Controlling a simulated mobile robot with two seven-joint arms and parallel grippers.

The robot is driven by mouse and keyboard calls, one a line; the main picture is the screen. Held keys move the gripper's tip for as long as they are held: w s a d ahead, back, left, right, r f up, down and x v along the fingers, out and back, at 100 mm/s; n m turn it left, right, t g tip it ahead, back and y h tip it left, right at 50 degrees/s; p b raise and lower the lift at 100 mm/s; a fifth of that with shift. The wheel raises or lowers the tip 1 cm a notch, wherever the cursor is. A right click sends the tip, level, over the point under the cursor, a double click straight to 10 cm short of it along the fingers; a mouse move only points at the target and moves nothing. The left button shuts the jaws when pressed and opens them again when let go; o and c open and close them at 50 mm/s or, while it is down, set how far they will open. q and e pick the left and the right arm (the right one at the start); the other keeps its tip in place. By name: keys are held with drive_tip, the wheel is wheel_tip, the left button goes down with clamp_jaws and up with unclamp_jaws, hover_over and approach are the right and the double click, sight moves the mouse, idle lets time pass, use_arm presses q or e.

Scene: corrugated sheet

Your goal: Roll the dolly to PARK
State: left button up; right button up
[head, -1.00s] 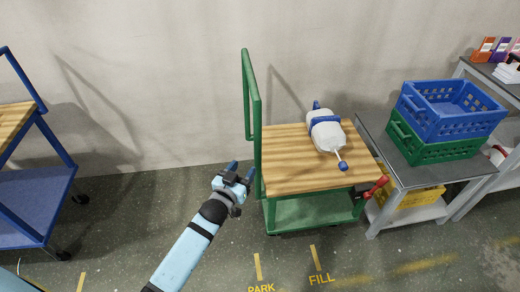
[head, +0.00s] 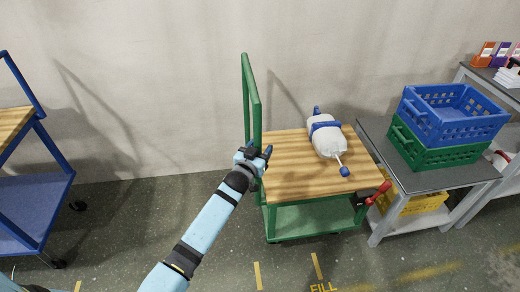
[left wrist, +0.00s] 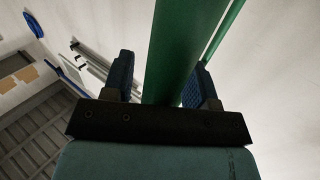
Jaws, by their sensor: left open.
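The dolly has a wooden top (head: 283,180), a green lower deck (head: 305,221) and a tall green push handle (head: 247,95) on its left side. It stands in front of the wall, by the grey table. My left gripper (head: 260,150) is open at the handle's near post. In the left wrist view, the green post (left wrist: 178,50) stands between the two open blue fingers of my left gripper (left wrist: 162,78), with visible gaps. The PARK word is out of frame; a yellow floor line (head: 257,275) shows. My right gripper is not in view.
A white-and-blue container (head: 327,140) lies on the dolly top. A red lever (head: 378,192) is at its right corner. The grey table (head: 430,181) holds blue (head: 450,118) and green crates. A blue cart (head: 35,205) stands left. FILL (head: 323,287) is on the floor.

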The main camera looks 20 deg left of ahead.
use_arm(q)
drive_tip(key=c, duration=0.9)
clamp_jaws()
drive_tip(key=s+a+p, duration=0.5)
drive_tip(key=s+a, duration=0.2)
drive_tip(key=a, duration=0.6)
drive_tip(key=s+a+p, duration=0.5)
drive_tip(key=s+a, duration=0.3)
drive_tip(key=a, duration=0.5)
drive_tip(key=shift+a+p, duration=0.2)
drive_tip(key=shift+p, duration=0.15)
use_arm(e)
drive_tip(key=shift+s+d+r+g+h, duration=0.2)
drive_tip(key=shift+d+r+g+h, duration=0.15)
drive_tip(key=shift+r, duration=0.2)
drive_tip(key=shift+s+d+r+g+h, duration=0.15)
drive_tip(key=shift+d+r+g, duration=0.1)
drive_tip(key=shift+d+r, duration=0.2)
use_arm(q)
drive_tip(key=shift+s, duration=0.1)
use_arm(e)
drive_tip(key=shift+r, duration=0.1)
use_arm(q)
drive_tip(key=shift+o, duration=2.3)
unclamp_jaws()
drive_tip(key=o, duration=0.4)
drive_tip(key=shift+s+a, duration=0.15)
drive_tip(key=shift+o, duration=0.2)
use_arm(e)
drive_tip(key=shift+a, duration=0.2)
